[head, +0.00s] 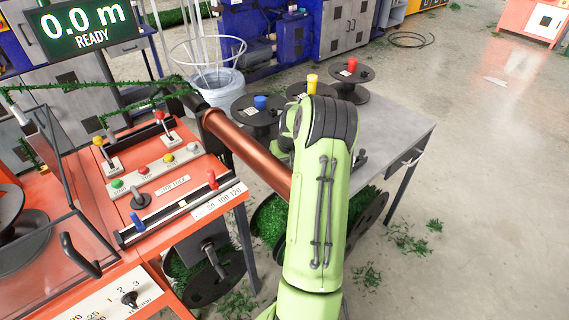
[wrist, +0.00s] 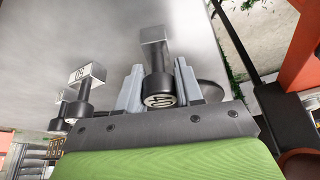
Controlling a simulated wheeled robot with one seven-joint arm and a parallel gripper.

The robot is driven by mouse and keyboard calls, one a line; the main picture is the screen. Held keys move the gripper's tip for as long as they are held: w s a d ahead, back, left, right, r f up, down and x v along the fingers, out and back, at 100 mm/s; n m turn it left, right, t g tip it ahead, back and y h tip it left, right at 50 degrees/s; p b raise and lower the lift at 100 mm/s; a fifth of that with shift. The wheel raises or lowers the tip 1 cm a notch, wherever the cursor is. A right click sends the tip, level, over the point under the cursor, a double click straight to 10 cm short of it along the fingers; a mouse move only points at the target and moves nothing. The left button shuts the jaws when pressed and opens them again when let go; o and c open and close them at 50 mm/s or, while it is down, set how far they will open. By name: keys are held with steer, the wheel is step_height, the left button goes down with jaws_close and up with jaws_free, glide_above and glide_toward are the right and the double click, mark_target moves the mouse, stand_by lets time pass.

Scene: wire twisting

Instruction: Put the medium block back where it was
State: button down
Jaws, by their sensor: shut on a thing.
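My gripper (wrist: 159,78) is shut on a block with a dark round handle and a silver metal head (wrist: 153,50); pale numbers show on the handle's end. The handle lies between the two grey fingers. I cannot tell whether this block touches the grey table (wrist: 110,28).
Green wire reels hang below.

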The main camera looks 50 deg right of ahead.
steer(key=shift+r, duration=0.1)
steer(key=c, duration=0.7)
jaws_free()
steer(key=p+v, duration=0.2)
steer(key=v, duration=1)
steer(key=shift+s+p, duration=0.1)
steer(key=shift+p, duration=0.3)
